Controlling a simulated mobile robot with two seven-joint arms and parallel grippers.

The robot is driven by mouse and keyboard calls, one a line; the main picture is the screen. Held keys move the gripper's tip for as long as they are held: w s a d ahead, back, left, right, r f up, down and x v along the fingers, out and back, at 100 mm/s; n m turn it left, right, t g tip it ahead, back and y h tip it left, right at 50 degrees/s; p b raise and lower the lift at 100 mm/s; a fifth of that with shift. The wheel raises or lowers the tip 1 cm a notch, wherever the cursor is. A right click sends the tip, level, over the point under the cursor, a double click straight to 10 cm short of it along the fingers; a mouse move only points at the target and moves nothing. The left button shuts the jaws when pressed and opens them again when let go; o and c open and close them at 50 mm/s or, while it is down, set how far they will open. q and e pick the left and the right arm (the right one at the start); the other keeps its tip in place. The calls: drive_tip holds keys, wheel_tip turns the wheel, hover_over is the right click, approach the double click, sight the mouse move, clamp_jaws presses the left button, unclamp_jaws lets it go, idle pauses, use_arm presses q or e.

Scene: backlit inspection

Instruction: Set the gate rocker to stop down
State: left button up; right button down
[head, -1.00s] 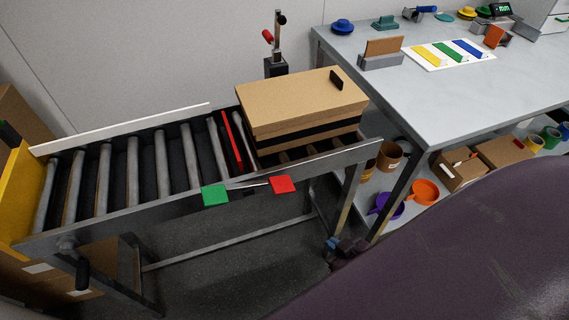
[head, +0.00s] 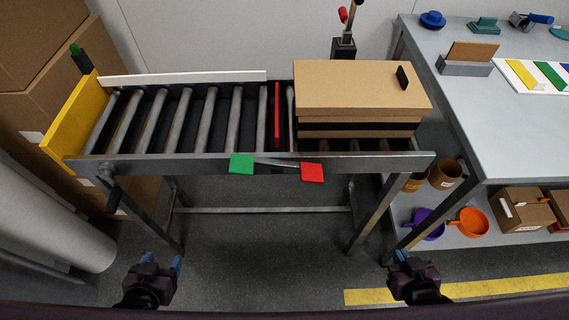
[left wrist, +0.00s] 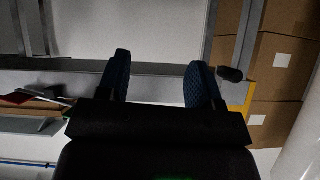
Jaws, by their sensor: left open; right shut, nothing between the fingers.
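The gate rocker (head: 275,163) is a thin bar on the conveyor's front rail, with a green pad (head: 241,163) at its left end and a red pad (head: 312,172) at its right end. It tilts slightly, with the red end lower. A red bar (head: 277,115) stands between the rollers, left of the cardboard box. My left gripper (head: 164,262) is open and empty, low in front of the conveyor and left of the rocker. Its fingers also show in the left wrist view (left wrist: 160,82). My right gripper (head: 393,258) is shut and empty, low and right of the rocker. Neither touches it.
The roller conveyor (head: 200,165) has a yellow end plate (head: 75,125) and a crank handle (head: 113,199) at left. A cardboard box (head: 350,88) sits on its right end. A grey workbench (head: 500,130) stands at right. The floor (head: 270,250) between my grippers is clear.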

drive_tip(key=shift+s+d+f, duration=0.1)
drive_tip(key=shift+s+d, duration=0.15)
